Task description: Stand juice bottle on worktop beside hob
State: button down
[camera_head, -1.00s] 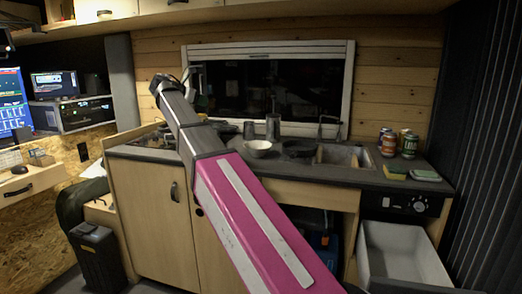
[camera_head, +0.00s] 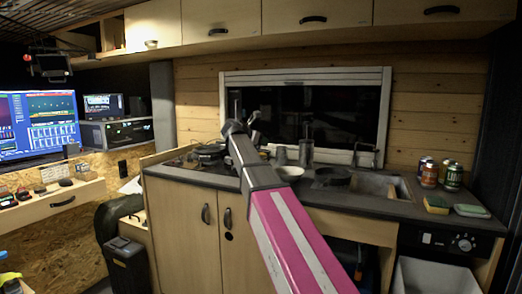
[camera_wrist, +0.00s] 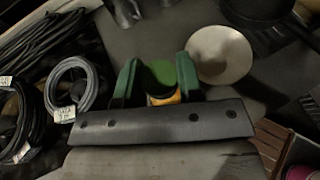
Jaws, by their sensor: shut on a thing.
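In the wrist view, my gripper (camera_wrist: 158,78) has its two green fingers shut on the juice bottle (camera_wrist: 163,99). The bottle's green top and some orange below it show between the fingers; its base is hidden. The grey worktop (camera_wrist: 130,42) lies beneath, but I cannot tell whether the bottle touches it. In the head view, my gripper is over the worktop (camera_head: 400,208), mostly hidden by my arm. The dark hob (camera_head: 186,160) is left of my arm, partly covered by coiled items.
A white bowl (camera_wrist: 220,55) stands right of the gripper, near a dark pan (camera_wrist: 255,10). A grey cable coil (camera_wrist: 70,88) and black coils lie left. Grey cups (camera_head: 306,152), the sink (camera_head: 375,185) and several cans (camera_head: 453,176) line the worktop.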

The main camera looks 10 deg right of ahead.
aim_at(259, 147)
jog(key=shift+f, duration=1.7)
jog(key=c, duration=0.8)
grip_release()
jog(key=shift+s+a+r, duration=0.1)
jog(key=shift+a+r, duration=0.05)
jog(key=shift+r, duration=0.05)
jog(key=v, duration=1.1)
jog(key=shift+s+a+r, duration=0.1)
jog(key=shift+s+a, duration=0.05)
jog(key=shift+a, duration=0.1)
